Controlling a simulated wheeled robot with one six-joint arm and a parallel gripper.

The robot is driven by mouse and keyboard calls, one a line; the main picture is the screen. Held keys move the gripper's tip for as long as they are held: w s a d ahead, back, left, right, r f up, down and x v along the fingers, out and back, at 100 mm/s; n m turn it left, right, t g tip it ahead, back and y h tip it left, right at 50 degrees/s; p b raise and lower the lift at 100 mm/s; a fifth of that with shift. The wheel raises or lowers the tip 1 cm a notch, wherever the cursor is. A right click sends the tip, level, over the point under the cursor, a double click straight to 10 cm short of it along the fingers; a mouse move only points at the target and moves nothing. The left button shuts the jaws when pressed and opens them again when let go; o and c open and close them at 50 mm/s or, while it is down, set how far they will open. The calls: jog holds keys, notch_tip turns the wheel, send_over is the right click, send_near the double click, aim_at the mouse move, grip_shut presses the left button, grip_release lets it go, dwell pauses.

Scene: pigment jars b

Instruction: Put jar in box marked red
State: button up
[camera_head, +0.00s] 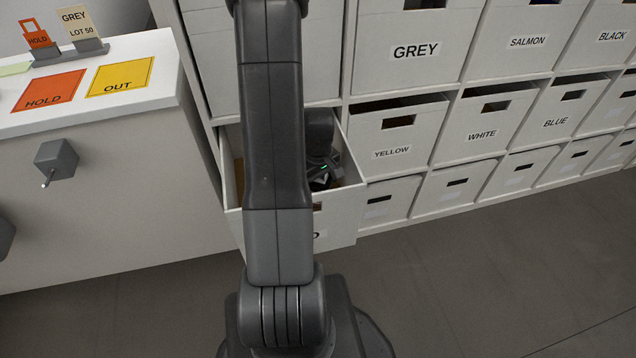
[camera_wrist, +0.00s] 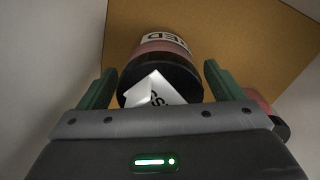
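The pulled-out white box (camera_head: 341,210) is low in the rack. My arm covers most of its label, and only a last letter like D shows. My gripper (camera_head: 322,180) is down inside this box. In the wrist view my gripper (camera_wrist: 161,70) has its green fingers apart, one on each side of a jar (camera_wrist: 165,47). The jar has a black lid, a reddish body and a label ending in "ED". A white tag with partly readable letters lies over the lid. Narrow gaps show between jar and fingers. The box's orange-brown floor (camera_wrist: 235,40) is behind the jar.
Another reddish jar with a black lid (camera_wrist: 281,128) is at the right, partly behind my gripper. Closed boxes marked YELLOW (camera_head: 392,135), WHITE (camera_head: 483,120) and GREY (camera_head: 415,30) adjoin. A white counter (camera_head: 150,75) with HOLD (camera_head: 48,92) and OUT (camera_head: 121,76) mats stands at left.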

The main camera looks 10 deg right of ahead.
notch_tip(320, 180, up, 12)
jog(key=p, duration=0.3)
jog(key=shift+r, duration=0.2)
dwell(0.3)
dwell(1.1)
